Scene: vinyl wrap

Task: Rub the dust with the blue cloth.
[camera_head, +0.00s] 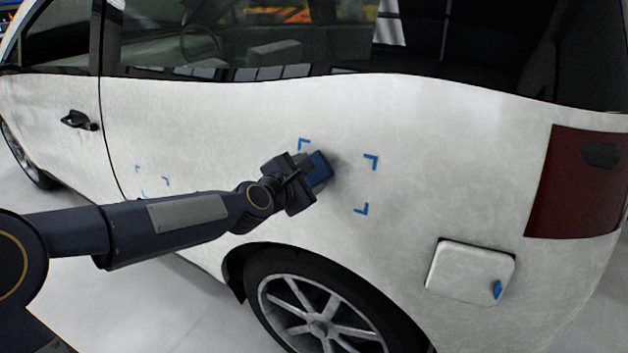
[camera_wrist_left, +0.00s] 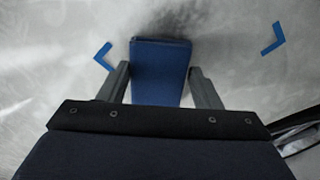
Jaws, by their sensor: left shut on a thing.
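My left gripper (camera_head: 306,174) is at the white car's rear side panel, inside an area marked by blue corner marks (camera_head: 371,161). It is shut on the blue cloth (camera_head: 320,168), which looks like a folded block. In the left wrist view the cloth (camera_wrist_left: 160,70) sits between the two fingers of the gripper (camera_wrist_left: 160,86), its far end at or very near the panel. Whether it touches cannot be told. A dark grey dust smudge (camera_wrist_left: 222,48) shows on the panel around and beyond the cloth. My right gripper is not in view.
The white car body (camera_head: 440,150) fills most of the head view. Below the marked area is the rear wheel (camera_head: 318,310). To the right are a fuel flap (camera_head: 470,272) with a blue tab and a red tail light (camera_head: 577,182). More blue marks (camera_head: 153,182) lie further left.

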